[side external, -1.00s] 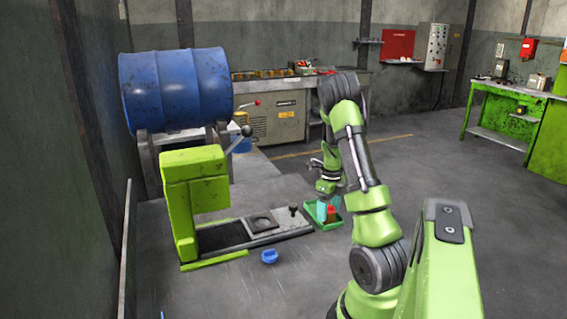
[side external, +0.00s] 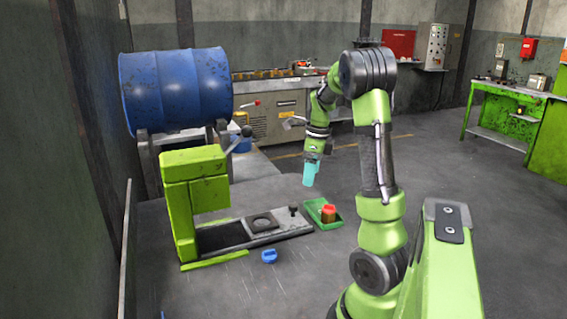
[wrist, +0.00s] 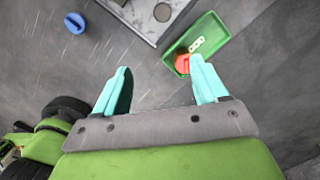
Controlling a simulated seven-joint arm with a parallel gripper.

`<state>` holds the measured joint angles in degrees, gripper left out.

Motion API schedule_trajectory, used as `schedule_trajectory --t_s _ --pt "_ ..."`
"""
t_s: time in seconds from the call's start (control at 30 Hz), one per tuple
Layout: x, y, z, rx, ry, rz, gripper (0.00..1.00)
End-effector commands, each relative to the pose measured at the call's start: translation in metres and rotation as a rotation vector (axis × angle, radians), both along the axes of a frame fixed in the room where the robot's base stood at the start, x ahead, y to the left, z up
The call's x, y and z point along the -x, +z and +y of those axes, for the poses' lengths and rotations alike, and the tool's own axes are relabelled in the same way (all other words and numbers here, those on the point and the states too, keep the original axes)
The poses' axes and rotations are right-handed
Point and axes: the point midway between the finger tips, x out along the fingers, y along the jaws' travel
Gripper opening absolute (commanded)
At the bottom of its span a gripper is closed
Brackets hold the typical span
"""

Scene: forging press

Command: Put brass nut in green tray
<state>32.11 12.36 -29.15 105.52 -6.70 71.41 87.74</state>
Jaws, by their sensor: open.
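The green tray (side external: 312,203) lies on the floor at the right end of the press base, and it also shows in the wrist view (wrist: 224,33). A red object (side external: 328,214) stands in it; in the wrist view the red object (wrist: 182,63) is partly behind my right fingertip. A pale piece with holes (wrist: 196,44) lies in the tray. I cannot make out a brass nut for certain. My gripper (side external: 311,173), also in the wrist view (wrist: 160,66), is open with nothing between its cyan fingers. It hangs above the tray, apart from it.
The green press (side external: 194,185) stands left of the tray, with a grey bed (side external: 262,224) and a dark knob (side external: 293,209). A blue object (side external: 269,257) lies on the floor in front.

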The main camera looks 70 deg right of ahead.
Motion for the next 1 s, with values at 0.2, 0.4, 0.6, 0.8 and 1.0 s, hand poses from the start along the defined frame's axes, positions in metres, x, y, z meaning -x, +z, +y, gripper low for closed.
schedule_trajectory --t_s 0.2,0.4,0.6,0.8,1.0 --pt "-0.061 0.052 0.160 0.212 1.049 -0.244 0.72" --pt "-0.046 0.073 0.287 0.560 1.929 -0.373 0.72" --pt "-0.018 0.073 0.344 0.845 2.406 -0.390 0.72" --pt "-0.012 0.072 0.353 0.919 2.510 -0.381 0.72" --pt "-0.012 0.072 0.353 0.916 2.505 -0.381 0.72"
